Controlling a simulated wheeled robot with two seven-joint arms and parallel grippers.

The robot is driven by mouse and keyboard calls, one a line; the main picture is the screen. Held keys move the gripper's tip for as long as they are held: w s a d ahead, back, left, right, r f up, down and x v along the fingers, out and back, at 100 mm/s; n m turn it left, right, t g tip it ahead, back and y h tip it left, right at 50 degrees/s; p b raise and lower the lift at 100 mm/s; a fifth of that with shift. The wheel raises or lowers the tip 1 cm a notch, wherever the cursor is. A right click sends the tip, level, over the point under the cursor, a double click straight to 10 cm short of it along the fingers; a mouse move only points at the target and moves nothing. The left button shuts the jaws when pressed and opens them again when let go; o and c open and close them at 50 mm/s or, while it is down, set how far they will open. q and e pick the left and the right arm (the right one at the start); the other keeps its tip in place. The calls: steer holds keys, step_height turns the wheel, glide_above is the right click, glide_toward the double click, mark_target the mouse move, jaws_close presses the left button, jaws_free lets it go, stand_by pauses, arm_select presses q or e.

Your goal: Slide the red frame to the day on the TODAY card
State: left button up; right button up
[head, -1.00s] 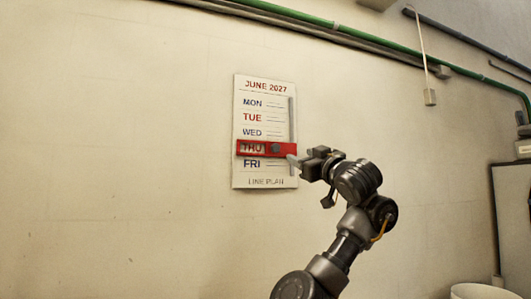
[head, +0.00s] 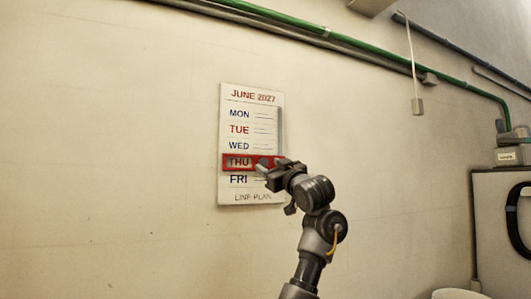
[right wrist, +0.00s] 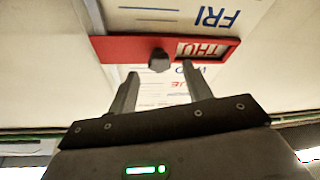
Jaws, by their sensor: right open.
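The red frame (head: 233,162) sits around THU on the white weekly board (head: 237,196) on the wall, and its right part crosses the board's vertical slot. A dark knob (right wrist: 159,62) sticks out of the frame. My right gripper (head: 268,166) is open in front of the frame's right half and partly hides it in the head view. In the right wrist view my right gripper's fingers (right wrist: 160,71) are spread, pointing towards the knob, with no clear grip on it. My left gripper is not in view. No card reading TODAY can be made out.
A grey cabinet (head: 490,220) stands at the right with a small light sign (head: 507,156) on top, its text too small to read. A green pipe (head: 290,20) runs along the upper wall. A pull cord (head: 411,60) hangs from above. The wall around the board is clear.

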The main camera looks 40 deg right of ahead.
mark_target(265, 162)
steer(key=shift+p+x, duration=0.55)
steer(key=shift+x, duration=0.65)
steer(key=shift+w+d+r, duration=0.1)
steer(key=shift+w+r, duration=0.05)
steer(key=shift+w, duration=0.35)
steer(key=shift+r, duration=0.15)
jaws_close()
